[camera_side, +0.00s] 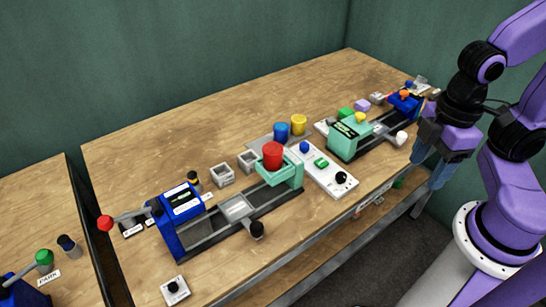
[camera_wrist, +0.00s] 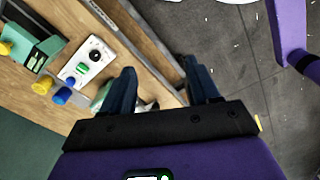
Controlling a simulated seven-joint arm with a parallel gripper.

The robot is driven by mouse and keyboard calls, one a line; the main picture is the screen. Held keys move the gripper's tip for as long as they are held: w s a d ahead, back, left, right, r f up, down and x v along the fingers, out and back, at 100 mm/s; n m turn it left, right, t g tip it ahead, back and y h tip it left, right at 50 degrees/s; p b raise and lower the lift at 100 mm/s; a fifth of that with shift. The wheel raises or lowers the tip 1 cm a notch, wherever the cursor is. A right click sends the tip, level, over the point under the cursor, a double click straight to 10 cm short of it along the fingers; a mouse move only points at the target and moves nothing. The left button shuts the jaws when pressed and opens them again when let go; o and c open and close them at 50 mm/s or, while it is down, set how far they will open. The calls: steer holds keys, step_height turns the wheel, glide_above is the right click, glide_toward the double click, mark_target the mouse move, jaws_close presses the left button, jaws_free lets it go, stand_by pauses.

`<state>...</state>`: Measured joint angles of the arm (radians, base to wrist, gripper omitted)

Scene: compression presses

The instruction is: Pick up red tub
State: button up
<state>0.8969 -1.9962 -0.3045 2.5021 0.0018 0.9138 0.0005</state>
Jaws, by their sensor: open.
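The red tub (camera_side: 272,152) stands upright at the middle of the table, on the mint-green end block (camera_side: 287,178) of the near press. Its exact seating there is hard to tell. I cannot make it out in the wrist view. My gripper (camera_side: 430,172) is at the right, beyond the table's front edge, well apart from the tub. Its two blue fingers are spread and empty. In the wrist view my gripper (camera_wrist: 158,66) points down over the table edge and floor.
A blue tub (camera_side: 281,133) and a yellow tub (camera_side: 298,125) stand close behind the red one. A white control panel (camera_side: 323,167) and a second press (camera_side: 350,138) lie between my gripper and the tub. The blue press body (camera_side: 180,218) is left. The table's back is clear.

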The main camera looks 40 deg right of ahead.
steer(key=o, duration=0.4)
steer(key=shift+f, duration=0.1)
